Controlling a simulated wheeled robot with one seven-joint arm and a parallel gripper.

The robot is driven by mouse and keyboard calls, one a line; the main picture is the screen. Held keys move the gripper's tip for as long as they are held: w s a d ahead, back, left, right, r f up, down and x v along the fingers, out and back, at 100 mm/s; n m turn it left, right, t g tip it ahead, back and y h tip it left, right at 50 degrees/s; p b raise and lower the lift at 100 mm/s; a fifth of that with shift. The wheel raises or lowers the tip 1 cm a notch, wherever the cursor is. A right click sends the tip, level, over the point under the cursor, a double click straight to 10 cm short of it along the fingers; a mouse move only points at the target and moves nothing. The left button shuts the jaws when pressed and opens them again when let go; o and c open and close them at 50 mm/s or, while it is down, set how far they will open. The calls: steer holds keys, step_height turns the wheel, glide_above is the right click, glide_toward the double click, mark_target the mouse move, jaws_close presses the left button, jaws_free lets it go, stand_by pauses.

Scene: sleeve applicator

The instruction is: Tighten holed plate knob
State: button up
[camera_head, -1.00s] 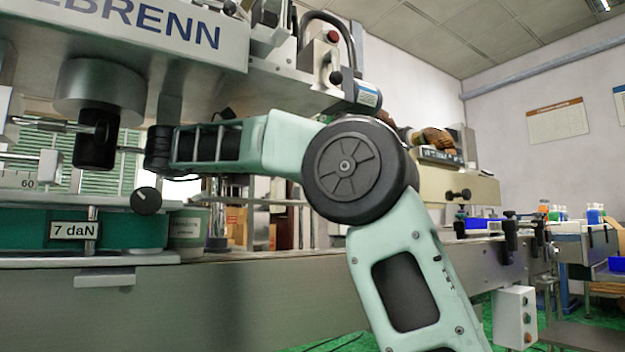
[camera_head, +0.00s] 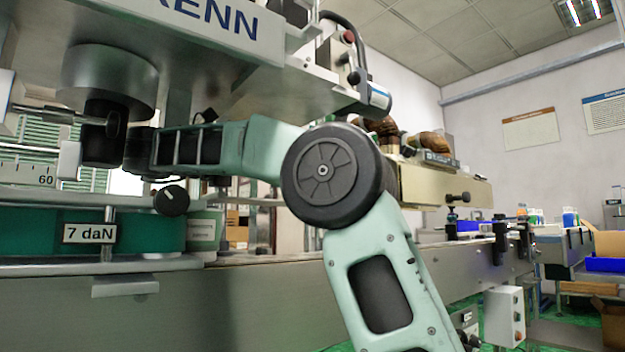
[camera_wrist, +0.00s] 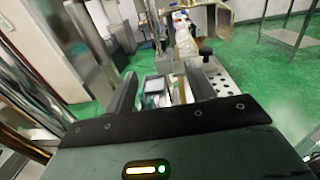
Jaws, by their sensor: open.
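In the wrist view, my gripper (camera_wrist: 163,88) is open, its two dark fingers apart with nothing held between them. A metal plate with several holes (camera_wrist: 228,82) shows beyond the right finger. A small black knob (camera_wrist: 205,51) stands upright by the plate's far left edge, beyond the tip of the right finger and apart from it. The right finger hides part of the plate. I cannot make out the holed plate there.
A long metal conveyor side (camera_head: 240,300) runs below. Green floor (camera_wrist: 262,68) is open in the wrist view.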

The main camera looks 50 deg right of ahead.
steer(key=s+d, duration=0.1)
steer(key=d, duration=0.4)
steer(key=s+d+p, duration=0.1)
steer(key=d, duration=0.5)
steer(key=s+d, duration=0.1)
steer(key=d, duration=0.4)
steer(key=shift+d+p, duration=0.35)
steer(key=shift+c, duration=0.3)
steer(key=c, duration=0.9)
